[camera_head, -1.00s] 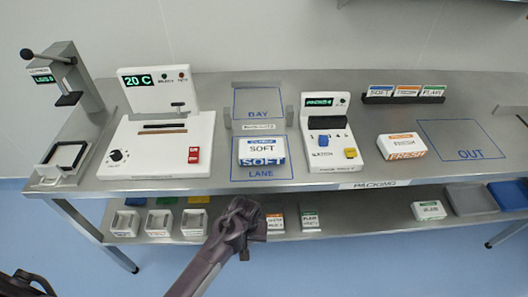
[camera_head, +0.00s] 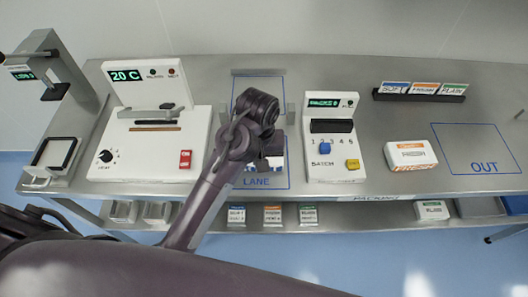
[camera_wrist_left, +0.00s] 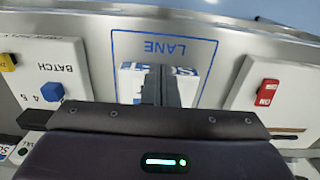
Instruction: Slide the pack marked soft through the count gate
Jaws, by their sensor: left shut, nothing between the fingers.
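The pack marked soft lies on the lane (camera_head: 257,182); in the head view my left gripper (camera_head: 268,158) covers most of it. In the left wrist view the white pack with blue lettering (camera_wrist_left: 188,80) shows on both sides of my shut, empty fingers (camera_wrist_left: 164,82). I cannot tell whether the fingertips touch it. The count gate stands between the lane and the bay (camera_head: 258,73); its right post (camera_head: 290,113) shows, and the rest is mostly behind my wrist. My right gripper is not in view.
A white sealer with a 20 C display (camera_head: 150,155) stands left of the lane, and a batch unit (camera_head: 330,145) stands close on the right. A fresh pack (camera_head: 411,155) and the OUT area (camera_head: 475,150) are farther right. The bay looks clear.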

